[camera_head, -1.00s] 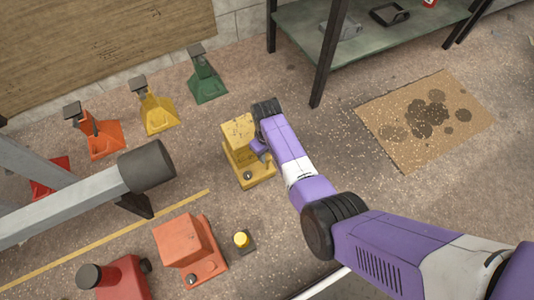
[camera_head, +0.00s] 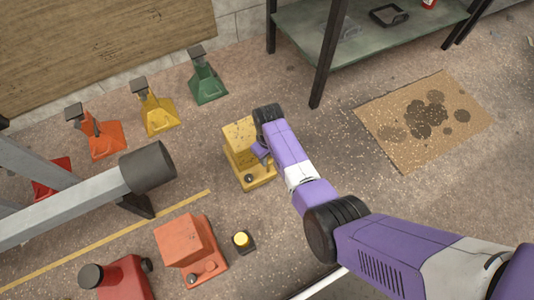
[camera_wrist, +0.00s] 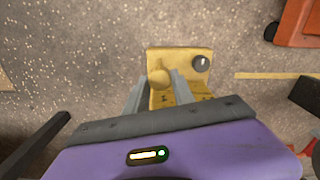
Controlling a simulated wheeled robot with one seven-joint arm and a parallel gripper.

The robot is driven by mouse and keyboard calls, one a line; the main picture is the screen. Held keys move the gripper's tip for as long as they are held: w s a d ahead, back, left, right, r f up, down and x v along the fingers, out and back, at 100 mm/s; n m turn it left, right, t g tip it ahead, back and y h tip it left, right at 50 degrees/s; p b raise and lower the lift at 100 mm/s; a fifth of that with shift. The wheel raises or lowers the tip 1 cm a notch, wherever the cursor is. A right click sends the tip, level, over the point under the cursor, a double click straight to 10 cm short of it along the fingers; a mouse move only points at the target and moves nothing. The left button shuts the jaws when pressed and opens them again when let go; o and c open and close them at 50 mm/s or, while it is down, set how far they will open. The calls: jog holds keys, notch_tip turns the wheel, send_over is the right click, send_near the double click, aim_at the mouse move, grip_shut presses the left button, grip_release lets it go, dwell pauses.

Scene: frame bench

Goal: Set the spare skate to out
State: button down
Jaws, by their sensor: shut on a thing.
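A yellow skate (camera_head: 239,134), a boxy block on a flat base, stands on the floor in the middle of the head view. It also shows in the wrist view (camera_wrist: 191,55), with a round dark dial (camera_wrist: 202,64) with a pale mark on its base. My gripper (camera_wrist: 158,77) is at the skate's right side in the head view, shut on a rounded yellow knob (camera_wrist: 160,79) between its two grey fingers. The fingers partly hide the knob. The arm hides part of the skate. I cannot read the skate's setting.
An orange block unit (camera_head: 185,240) and a red one (camera_head: 124,279) stand at the front left, near a yellow button (camera_head: 241,239). Green (camera_head: 206,82), yellow (camera_head: 157,112) and orange (camera_head: 103,139) stands line the back. A grey beam (camera_head: 70,208) crosses the left. Stained cardboard (camera_head: 465,100) lies right.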

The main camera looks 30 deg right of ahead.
jog(key=s+p, duration=1.4)
jog(key=s, duration=0.7)
jog(key=c, duration=1.1)
grip_release()
jog(key=shift+o, duration=0.2)
jog(key=shift+p, duration=0.3)
notch_tip(320, 180, up, 8)
jog(key=p, duration=0.4)
jog(key=shift+f, duration=0.15)
